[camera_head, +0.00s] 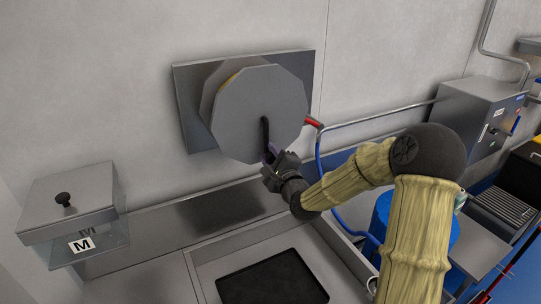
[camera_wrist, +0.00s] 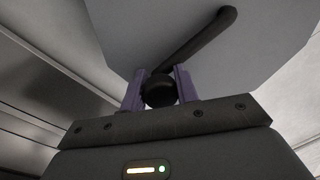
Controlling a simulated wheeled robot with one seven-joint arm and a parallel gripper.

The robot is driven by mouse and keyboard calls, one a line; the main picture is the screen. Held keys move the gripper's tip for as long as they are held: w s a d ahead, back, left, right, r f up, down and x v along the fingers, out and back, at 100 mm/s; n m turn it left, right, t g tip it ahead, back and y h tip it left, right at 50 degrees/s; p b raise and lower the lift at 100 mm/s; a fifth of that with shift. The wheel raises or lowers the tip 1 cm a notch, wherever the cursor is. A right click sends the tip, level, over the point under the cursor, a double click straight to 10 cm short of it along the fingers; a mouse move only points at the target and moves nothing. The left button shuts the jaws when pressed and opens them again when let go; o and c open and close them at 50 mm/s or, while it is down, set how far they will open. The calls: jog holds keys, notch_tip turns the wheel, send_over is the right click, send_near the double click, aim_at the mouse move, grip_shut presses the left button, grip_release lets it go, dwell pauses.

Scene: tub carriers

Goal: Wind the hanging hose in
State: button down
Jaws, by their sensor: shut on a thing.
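The hose reel (camera_head: 258,115) is a grey many-sided drum on a metal plate (camera_head: 190,128) on the wall. A black crank (camera_head: 264,131) is on its front face; it also shows in the wrist view (camera_wrist: 205,40). My gripper (camera_head: 269,156) is at the crank's lower end. In the wrist view, my gripper's purple fingers (camera_wrist: 160,92) are shut on the round black crank knob (camera_wrist: 159,91).
A lidded clear box marked M (camera_head: 82,243) stands at left. A black tray (camera_head: 272,280) lies in the basin below the reel. A blue drum (camera_head: 383,215) stands behind my arm. A grey wall box (camera_head: 480,115) and a pipe (camera_head: 385,113) are at right.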

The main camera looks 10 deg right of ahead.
jog(key=c, duration=1.1)
grip_release()
jog(key=b+v, duration=1.1)
jog(key=v, duration=0.6)
jog(key=shift+s+b, duration=0.2)
jog(key=shift+b, duration=0.2)
